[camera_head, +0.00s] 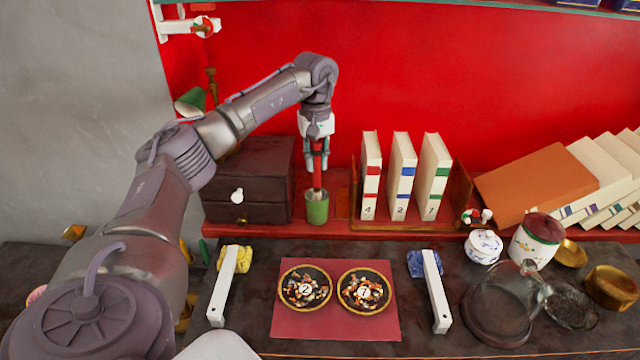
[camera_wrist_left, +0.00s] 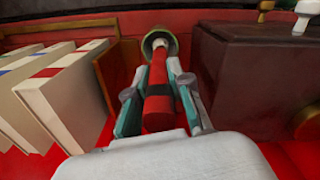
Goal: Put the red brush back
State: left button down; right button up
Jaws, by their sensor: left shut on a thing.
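The red brush (camera_head: 318,163) is upright, with its lower end at the mouth of a small green cup (camera_head: 317,208) on the red shelf. My left gripper (camera_head: 317,160) is shut on the brush handle, above the cup. In the left wrist view the red handle (camera_wrist_left: 158,95) lies between the fingers (camera_wrist_left: 160,100) and its pale far end meets the green cup (camera_wrist_left: 158,40). How deep the tip sits in the cup is hidden. My right gripper is not in view.
A dark drawer box (camera_head: 250,180) stands left of the cup, and several white numbered books (camera_head: 402,175) stand right of it. In front are two bowls on a red mat (camera_head: 335,329), two white bars, and a glass dome (camera_head: 497,310) at right.

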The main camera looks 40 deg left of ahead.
aim_at(316, 143)
pick_arm(q)
notch_tip(316, 143, down, 5)
jog(key=shift+r+p, duration=0.2)
jog(key=shift+p, duration=0.25)
jog(key=shift+f, duration=0.35)
jog(key=c, duration=1.1)
grip_release()
jog(key=shift+o, duration=0.2)
jog(key=shift+r, duration=0.5)
notch_tip(316, 143, up, 11)
jog(key=shift+r+b, duration=0.15)
jog(key=shift+b, duration=0.85)
